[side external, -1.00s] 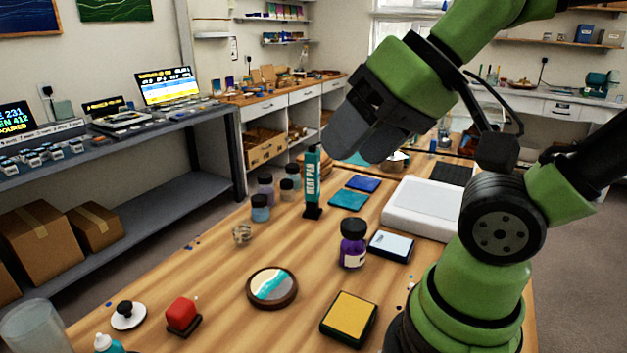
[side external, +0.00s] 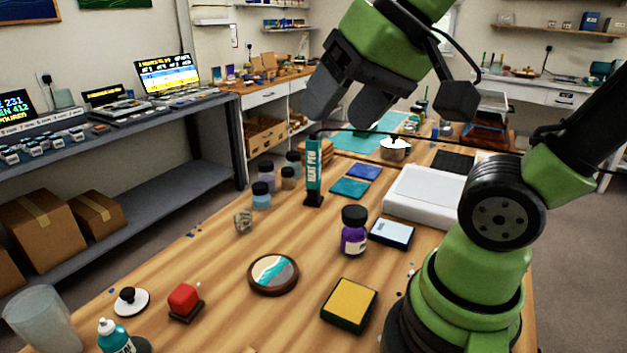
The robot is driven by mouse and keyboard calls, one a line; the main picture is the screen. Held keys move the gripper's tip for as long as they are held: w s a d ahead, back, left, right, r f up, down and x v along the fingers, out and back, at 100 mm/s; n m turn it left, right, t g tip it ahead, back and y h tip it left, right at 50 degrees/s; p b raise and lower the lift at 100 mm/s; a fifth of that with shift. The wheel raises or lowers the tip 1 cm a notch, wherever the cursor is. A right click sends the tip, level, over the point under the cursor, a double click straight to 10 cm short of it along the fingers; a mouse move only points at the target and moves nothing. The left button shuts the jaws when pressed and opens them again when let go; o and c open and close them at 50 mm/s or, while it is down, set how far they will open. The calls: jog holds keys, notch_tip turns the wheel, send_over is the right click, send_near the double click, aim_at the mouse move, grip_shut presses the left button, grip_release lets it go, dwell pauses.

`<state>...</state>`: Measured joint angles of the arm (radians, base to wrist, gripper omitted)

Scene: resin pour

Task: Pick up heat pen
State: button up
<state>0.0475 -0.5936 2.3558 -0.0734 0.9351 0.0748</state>
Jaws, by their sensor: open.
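The heat pen (side external: 314,172) is a teal upright tool with white lettering, standing on a small dark base on the wooden bench. Its top shows, and a dark cord appears to run from it to the right. My gripper (side external: 342,112) is above the heat pen and tilted downward. Its two dark fingers are spread apart with nothing between them. In the picture the fingertips sit just above the pen's top; the exact depth between them cannot be told.
Several small jars (side external: 261,195) stand left of the pen. Blue tiles (side external: 349,187) lie to its right. A purple bottle (side external: 354,232), a round resin piece (side external: 272,273) and a yellow pad (side external: 349,304) are nearer. A white tray (side external: 424,192) lies right.

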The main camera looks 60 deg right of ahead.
jog(key=w+d+r+m+g+h, duration=0.15)
jog(key=w+d+m, duration=0.25)
jog(key=w+d, duration=0.4)
jog(key=m+g+h, duration=0.4)
jog(key=m, duration=0.2)
send_near(313, 136)
notch_tip(313, 136, down, 2)
jog(key=x, duration=0.4)
jog(key=shift+w+d, duration=0.35)
jog(key=shift+d, duration=0.05)
jog(key=shift+x, duration=2.95)
jog(key=shift+s, duration=0.2)
grip_shut()
